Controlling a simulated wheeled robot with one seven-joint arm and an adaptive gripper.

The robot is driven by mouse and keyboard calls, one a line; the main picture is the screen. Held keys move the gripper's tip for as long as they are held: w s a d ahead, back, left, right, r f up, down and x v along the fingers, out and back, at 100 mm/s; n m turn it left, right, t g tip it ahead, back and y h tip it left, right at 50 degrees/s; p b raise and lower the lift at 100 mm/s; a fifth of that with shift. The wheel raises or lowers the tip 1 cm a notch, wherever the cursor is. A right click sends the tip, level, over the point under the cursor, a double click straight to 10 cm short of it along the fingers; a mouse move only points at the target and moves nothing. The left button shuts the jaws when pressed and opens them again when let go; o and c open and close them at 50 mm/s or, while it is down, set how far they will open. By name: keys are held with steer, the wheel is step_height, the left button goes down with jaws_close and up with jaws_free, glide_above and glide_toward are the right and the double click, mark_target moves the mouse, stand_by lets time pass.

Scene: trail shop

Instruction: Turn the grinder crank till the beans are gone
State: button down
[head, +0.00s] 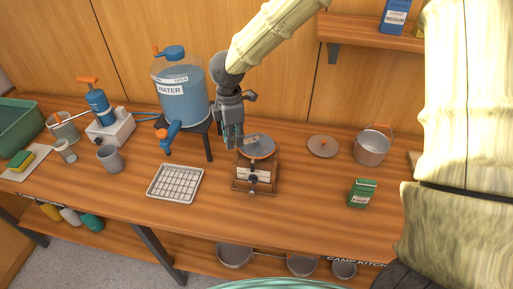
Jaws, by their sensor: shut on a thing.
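The grinder (243,175) stands on the wooden counter, a brown box with a pale label and a dark knob on its front. Its round hopper (262,150) faces up, with a grey crank arm (250,141) across the top. My gripper (234,141) points down at the left side of the hopper. It is shut on the crank's handle end, which the fingers mostly hide. The inside of the hopper is too small to tell whether beans are in it.
A blue water tank (181,92) on a stand is close left of my gripper. A wire-grid tray (175,183) lies front left. A round lid (323,146), a metal pail (371,147) and a green tin (362,193) are to the right. The counter in front of the grinder is clear.

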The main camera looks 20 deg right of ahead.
steer(key=shift+w+d+p, duration=0.15)
steer(key=shift+w+d, duration=0.05)
steer(key=shift+w, duration=0.5)
steer(key=shift+w+d+p, duration=0.15)
steer(key=shift+w, duration=0.5)
steer(key=shift+d, duration=0.1)
steer(key=w+d+p, duration=0.1)
steer(key=w+d, duration=0.1)
steer(key=w, duration=0.1)
steer(key=shift+d, duration=0.15)
steer(key=d, duration=0.2)
steer(key=w+d+p, duration=0.1)
steer(key=shift+w+d, duration=0.1)
steer(key=shift+d, duration=0.25)
steer(key=shift+p, duration=0.3)
